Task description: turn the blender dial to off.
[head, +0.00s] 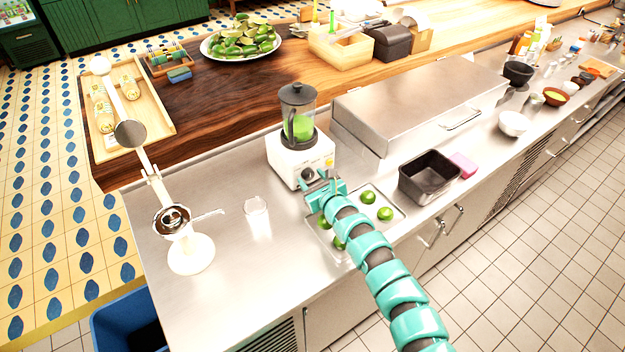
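The blender (299,135) stands on the steel counter, with a white base, a dark lid and bright green contents in its jug. Its dark dial (308,174) is on the front of the base, facing my arm. My teal gripper (314,186) is right at the front of the base, just below the dial. I cannot tell whether it touches the dial. The fingers are small and partly merged with the base in this view, so their opening is unclear. The dial's setting is too small to read.
A tray (398,212) with several limes lies under my arm. A black bin (430,178) and pink sponge (462,164) are to the right. A clear glass (257,214) and white citrus press (190,250) stand left. A steel lidded box (400,100) is behind right.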

